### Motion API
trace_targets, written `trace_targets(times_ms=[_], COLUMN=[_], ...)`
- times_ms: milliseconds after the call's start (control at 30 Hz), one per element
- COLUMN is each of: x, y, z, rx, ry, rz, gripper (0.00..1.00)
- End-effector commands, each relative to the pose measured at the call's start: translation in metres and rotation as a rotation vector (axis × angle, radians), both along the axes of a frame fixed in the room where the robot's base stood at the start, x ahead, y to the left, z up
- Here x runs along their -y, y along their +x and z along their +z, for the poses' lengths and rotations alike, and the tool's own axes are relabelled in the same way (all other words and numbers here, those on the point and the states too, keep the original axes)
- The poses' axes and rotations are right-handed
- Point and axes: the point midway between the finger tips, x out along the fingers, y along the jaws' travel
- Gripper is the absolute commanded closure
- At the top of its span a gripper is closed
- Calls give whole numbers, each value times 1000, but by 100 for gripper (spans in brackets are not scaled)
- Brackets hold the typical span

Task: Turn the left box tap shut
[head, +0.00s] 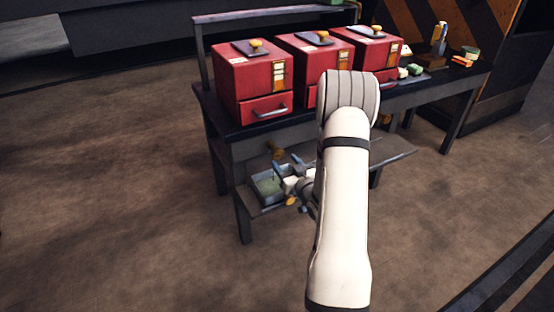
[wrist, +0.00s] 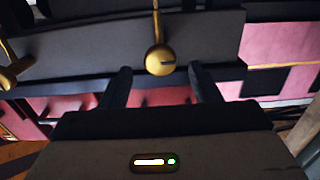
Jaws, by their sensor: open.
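The left red box (head: 245,85) stands at the left end of the bench, with a drawer and handle on its front. A brass tap knob (head: 277,150) shows below it, under the bench top. In the wrist view a round brass knob with a dark slot (wrist: 160,61) hangs from a thin stem, between and beyond my fingertips; it seems to be this tap. My gripper (wrist: 160,72) is open and empty, with a dark finger on each side. No contact with the knob shows. In the head view my gripper is small and partly hidden by my arm.
Two more red boxes (head: 305,68) (head: 372,52) stand to the right. A grey tray (head: 262,199) with greenish contents sits on the lower shelf, near a small brass piece (head: 291,200). Another brass tap (wrist: 12,72) shows at the wrist view's left edge. The floor at left is clear.

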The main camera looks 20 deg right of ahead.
Motion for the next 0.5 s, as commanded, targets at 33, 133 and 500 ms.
trace_targets(times_ms=[33, 133, 500], x=[-2, -2, -2], y=[9, 26, 55], z=[-1, -1, 0], rx=[1, 1, -2], ry=[-3, -2, 1], rz=[3, 3, -1], gripper=[43, 43, 43])
